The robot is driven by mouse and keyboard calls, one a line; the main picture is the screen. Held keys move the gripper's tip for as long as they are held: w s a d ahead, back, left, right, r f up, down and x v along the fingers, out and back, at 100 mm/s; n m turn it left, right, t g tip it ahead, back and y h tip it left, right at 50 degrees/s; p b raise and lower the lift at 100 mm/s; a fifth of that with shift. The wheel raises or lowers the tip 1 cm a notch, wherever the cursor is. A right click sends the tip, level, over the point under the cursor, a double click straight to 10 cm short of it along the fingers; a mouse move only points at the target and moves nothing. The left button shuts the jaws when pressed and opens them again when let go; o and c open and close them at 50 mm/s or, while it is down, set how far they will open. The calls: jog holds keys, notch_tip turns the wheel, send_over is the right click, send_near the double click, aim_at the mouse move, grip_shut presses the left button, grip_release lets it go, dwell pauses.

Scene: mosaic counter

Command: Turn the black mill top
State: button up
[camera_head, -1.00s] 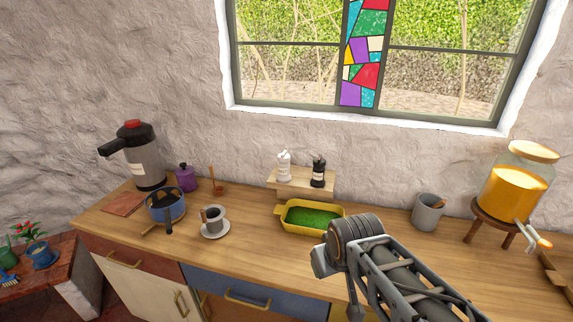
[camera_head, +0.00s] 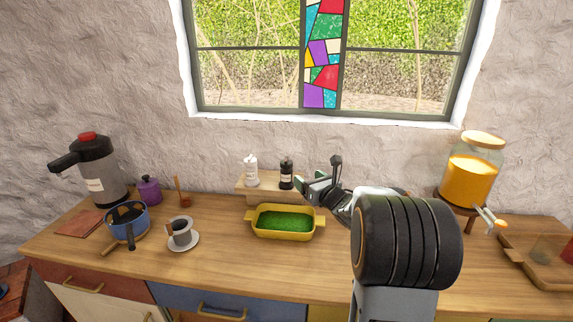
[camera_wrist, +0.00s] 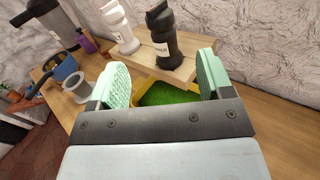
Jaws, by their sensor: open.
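The black mill (camera_head: 286,174) stands upright on a small wooden riser (camera_head: 243,187) at the back of the counter, to the right of a white mill (camera_head: 251,171). In the wrist view the black mill (camera_wrist: 161,38) with its knobbed top stands just beyond the fingers, a label on its front. My gripper (camera_head: 324,178) is to the right of the black mill and apart from it. In the wrist view my gripper (camera_wrist: 160,84) is open, its two pale green fingers spread with nothing held between them.
A yellow dish with green contents (camera_head: 262,235) sits in front of the riser. Left are a cup on a saucer (camera_head: 181,236), a blue pot (camera_head: 127,218), a purple jar (camera_head: 149,189) and a large flask (camera_head: 99,176). An orange drink dispenser (camera_head: 470,172) stands right.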

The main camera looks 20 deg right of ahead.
aim_at(290, 166)
jog(key=shift+n, duration=0.4)
jog(key=w+p, duration=0.1)
jog(key=w, duration=0.3)
jog(key=w+a+p, duration=0.1)
jog(key=w+p, duration=0.1)
jog(key=w, duration=0.3)
jog(key=w+a+p, duration=0.1)
jog(key=w+p, duration=0.1)
jog(key=w, duration=0.2)
jog(key=shift+w, duration=0.3)
jog(key=c, duration=0.9)
jog(key=shift+f, duration=0.1)
jog(key=shift+f+b, duration=0.1)
jog(key=shift+b, duration=0.4)
